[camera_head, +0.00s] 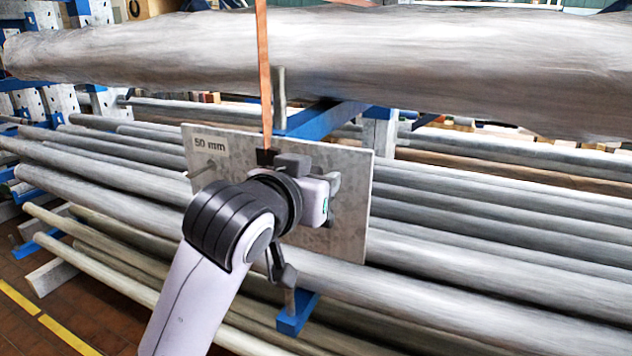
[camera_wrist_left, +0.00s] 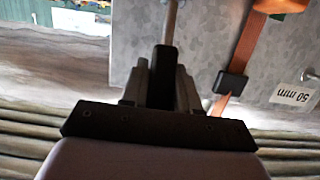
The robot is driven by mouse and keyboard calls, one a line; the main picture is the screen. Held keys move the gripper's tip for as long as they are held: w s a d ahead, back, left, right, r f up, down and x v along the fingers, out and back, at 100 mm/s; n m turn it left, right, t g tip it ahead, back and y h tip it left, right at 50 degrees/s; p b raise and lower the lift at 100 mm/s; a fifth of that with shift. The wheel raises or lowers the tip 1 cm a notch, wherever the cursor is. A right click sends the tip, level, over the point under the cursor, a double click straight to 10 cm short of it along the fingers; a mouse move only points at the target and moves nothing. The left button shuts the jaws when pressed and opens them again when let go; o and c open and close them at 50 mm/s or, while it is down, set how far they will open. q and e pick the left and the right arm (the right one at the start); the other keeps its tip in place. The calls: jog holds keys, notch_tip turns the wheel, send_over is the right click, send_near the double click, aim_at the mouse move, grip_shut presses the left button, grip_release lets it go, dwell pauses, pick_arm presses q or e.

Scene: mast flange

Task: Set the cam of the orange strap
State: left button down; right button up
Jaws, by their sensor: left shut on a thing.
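The orange strap (camera_head: 263,70) hangs straight down past the log to a dark buckle (camera_head: 265,157) at the grey plate (camera_head: 345,230) marked "50 mm". In the left wrist view the strap (camera_wrist_left: 247,45) runs through the black buckle (camera_wrist_left: 232,83), with a wider orange piece (camera_wrist_left: 280,4) at its end. I cannot tell which part is the cam. My left gripper (camera_wrist_left: 160,88) is shut on a dark piece (camera_wrist_left: 161,65), with a grey rod (camera_wrist_left: 170,22) beyond it. It is beside the strap, apart from the black buckle. My right gripper is not in view.
A thick grey log (camera_head: 420,65) crosses above the plate. Many long poles (camera_head: 470,215) lie behind and below it. A blue support (camera_head: 295,315) is under the plate. Open floor (camera_head: 30,325) lies at bottom left.

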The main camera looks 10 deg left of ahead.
pick_arm(q)
jog(key=c, duration=0.9)
grip_release()
jog(key=shift+b+v, duration=0.45)
jog(key=shift+v, duration=3.1)
